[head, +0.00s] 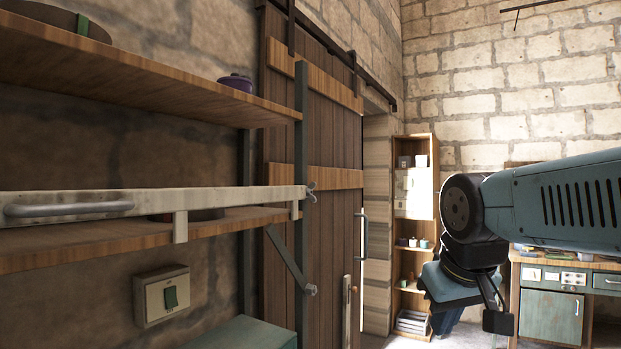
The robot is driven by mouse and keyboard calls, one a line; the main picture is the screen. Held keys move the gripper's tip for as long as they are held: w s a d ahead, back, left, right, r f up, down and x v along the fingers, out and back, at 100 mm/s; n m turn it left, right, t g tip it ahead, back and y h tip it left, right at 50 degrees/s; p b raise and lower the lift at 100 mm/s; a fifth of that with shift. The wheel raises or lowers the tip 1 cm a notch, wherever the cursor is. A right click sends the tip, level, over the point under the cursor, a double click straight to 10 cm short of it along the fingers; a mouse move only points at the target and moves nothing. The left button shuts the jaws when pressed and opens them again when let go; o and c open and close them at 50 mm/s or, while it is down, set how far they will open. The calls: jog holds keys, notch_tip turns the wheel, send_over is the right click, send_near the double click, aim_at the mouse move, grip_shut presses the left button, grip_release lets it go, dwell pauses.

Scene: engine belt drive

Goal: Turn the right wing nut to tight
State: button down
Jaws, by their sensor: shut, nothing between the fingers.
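A small metal wing-shaped fastener (311,192) sits at the right end of the pale bar, by the grey shelf post. A similar small metal fitting (311,290) is lower on that post. I cannot tell whether either is the right wing nut, or how tight they are. My gripper (497,319) hangs at the end of my arm at the lower right, seen small and from the side. It is shut and empty, well to the right of both fittings and touching neither.
The pale bar (240,197) with a grey handle (70,209) runs along the lower shelf (110,245). A wooden sliding door (335,150) stands behind the post. A bookcase (415,190) and a workbench (548,310) stand at the back right.

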jog(key=w+a+r+n+t, duration=0.1)
jog(key=w+a+r+n, duration=0.2)
jog(key=w+a+r, duration=0.55)
jog(key=w+a+r+n, duration=0.3)
jog(key=w+a+r, duration=0.2)
jog(key=w+r, duration=0.55)
jog(key=w+a+r+n+t, duration=0.1)
jog(key=w+a+r+n, duration=0.2)
jog(key=w+a+r, duration=0.5)
send_near(310, 191)
jog(key=shift+y, duration=0.4)
jog(key=shift+d+x, duration=0.25)
jog(key=shift+x, duration=1)
jog(key=shift+d+x, duration=0.2)
jog(key=shift+x, duration=1.05)
jog(key=shift+a+r+g, duration=0.1)
jog(key=shift+g, duration=0.2)
